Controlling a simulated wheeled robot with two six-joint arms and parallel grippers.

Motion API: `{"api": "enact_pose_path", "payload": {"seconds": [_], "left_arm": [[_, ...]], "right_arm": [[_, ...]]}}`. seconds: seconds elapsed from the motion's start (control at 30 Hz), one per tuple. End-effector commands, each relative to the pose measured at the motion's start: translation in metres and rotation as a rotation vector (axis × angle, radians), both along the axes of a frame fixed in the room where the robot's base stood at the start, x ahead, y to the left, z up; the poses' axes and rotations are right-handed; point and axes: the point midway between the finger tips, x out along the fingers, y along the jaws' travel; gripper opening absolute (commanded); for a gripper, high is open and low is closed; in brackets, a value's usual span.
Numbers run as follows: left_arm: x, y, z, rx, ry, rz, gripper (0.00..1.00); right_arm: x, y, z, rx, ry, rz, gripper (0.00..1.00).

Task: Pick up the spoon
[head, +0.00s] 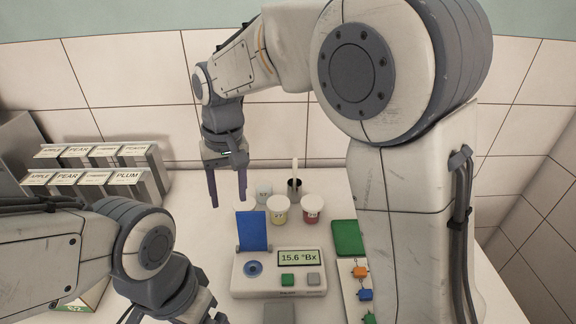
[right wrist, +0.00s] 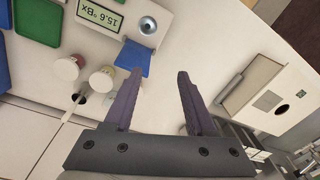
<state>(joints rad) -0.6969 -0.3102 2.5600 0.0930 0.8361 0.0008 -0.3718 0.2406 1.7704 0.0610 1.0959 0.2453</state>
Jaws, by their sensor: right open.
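A pale, upright handle, apparently the spoon (head: 295,172), stands in a small dark cup (head: 294,190) near the wall. In the right wrist view the handle (right wrist: 71,108) shows at the dark cup left of my fingers. My right gripper (head: 228,203) points down, open and empty, left of the cup and apart from it. Its spread purple fingers (right wrist: 156,78) have only bare counter between them in the right wrist view. The spoon's lower end is hidden in the cup. My left arm is at the lower left; its gripper's fingertips are not clearly seen.
Small jars with yellow (head: 278,212) and red (head: 311,209) contents stand close to the cup. A meter (head: 262,271) with a raised blue flap (head: 251,230) is in front. Labelled boxes (head: 126,178) stand at the left. Bare counter lies between the boxes and my right gripper.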

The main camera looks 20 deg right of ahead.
Motion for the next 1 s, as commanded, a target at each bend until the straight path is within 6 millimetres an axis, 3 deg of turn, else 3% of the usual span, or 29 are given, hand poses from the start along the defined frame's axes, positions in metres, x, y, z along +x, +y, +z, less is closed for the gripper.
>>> {"api": "enact_pose_path", "payload": {"seconds": [0.03, 0.2, 0.3, 0.4, 0.5, 0.63, 0.77, 1.0], "left_arm": [[0.0, 0.0, 0.009, 0.0, 0.0, 0.0, 1.0], [0.0, 0.0, 0.024, 0.0, 0.0, 0.001, 1.0], [0.0, 0.0, 0.032, 0.0, 0.0, 0.001, 1.0], [0.0, 0.0, 0.039, 0.0, 0.0, 0.002, 1.0], [0.0, 0.0, 0.044, 0.0, 0.0, 0.002, 1.0], [0.0, 0.0, 0.047, 0.0, 0.0, 0.002, 1.0], [0.0, 0.0, 0.048, 0.0, 0.0, 0.002, 1.0], [0.0, 0.0, 0.052, 0.0, 0.0, 0.002, 1.0]], "right_arm": [[0.035, -0.011, 0.006, -0.004, 0.006, -0.081, 0.56], [0.13, -0.066, 0.007, -0.016, 0.018, -0.344, 0.56], [0.173, -0.11, 0.0, -0.024, 0.024, -0.494, 0.56], [0.202, -0.153, -0.009, -0.03, 0.029, -0.628, 0.56], [0.218, -0.19, -0.02, -0.034, 0.034, -0.731, 0.56], [0.226, -0.222, -0.029, -0.038, 0.036, -0.819, 0.56], [0.229, -0.233, -0.039, -0.04, 0.038, -0.852, 0.56], [0.229, -0.233, -0.075, -0.041, 0.04, -0.853, 0.56]]}}
